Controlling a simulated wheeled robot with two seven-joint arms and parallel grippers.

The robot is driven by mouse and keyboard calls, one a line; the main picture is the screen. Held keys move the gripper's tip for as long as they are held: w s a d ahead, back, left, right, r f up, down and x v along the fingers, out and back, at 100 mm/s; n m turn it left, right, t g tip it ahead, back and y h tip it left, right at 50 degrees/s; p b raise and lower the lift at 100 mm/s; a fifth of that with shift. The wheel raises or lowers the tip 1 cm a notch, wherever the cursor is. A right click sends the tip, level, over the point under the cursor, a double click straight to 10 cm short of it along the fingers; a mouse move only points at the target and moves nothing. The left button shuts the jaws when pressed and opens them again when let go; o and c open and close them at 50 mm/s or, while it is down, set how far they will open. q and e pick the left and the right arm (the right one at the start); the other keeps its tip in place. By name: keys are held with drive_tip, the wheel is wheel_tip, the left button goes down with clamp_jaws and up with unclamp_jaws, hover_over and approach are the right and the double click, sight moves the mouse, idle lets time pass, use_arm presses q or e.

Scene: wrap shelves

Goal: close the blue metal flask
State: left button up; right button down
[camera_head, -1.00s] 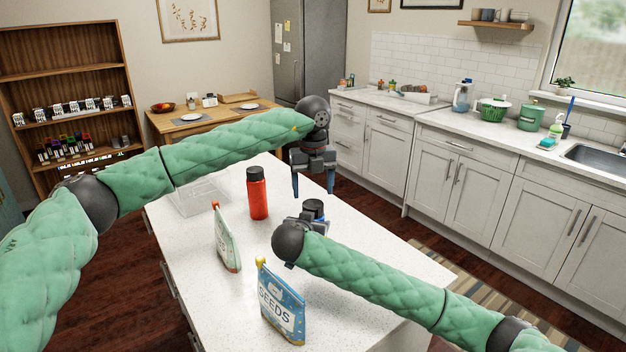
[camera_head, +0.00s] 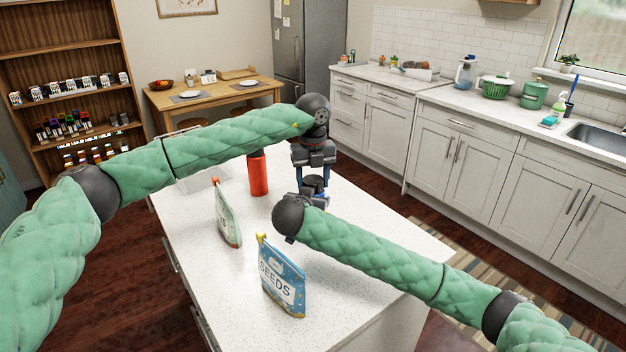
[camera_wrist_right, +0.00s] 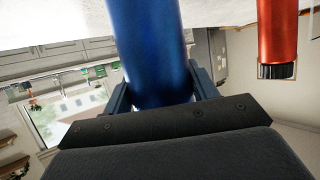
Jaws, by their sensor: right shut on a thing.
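The blue metal flask (camera_wrist_right: 150,50) stands on the white counter, with its body large in the right wrist view. In the head view its dark top (camera_head: 313,183) shows between my two grippers, and the rest is mostly hidden. My right gripper (camera_wrist_right: 160,90) is shut on the flask's body, one finger on each side. My left gripper (camera_head: 312,190) points down from above, its blue fingers apart on either side of the flask's top. Whether they touch it I cannot tell. I cannot make out how the lid sits.
A red flask (camera_head: 258,175) stands left of the blue one, partly behind my left arm. A green-and-white packet (camera_head: 227,215) and a blue seeds packet (camera_head: 283,280) stand nearer on the counter (camera_head: 200,270). A clear tray (camera_head: 200,178) lies at the far left.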

use_arm(q)
drive_tip(key=m, duration=1.3)
drive_tip(key=shift+a+m, duration=0.1)
drive_tip(key=shift+m, duration=0.2)
drive_tip(key=o, duration=1.1)
drive_tip(key=shift+r, duration=2.25)
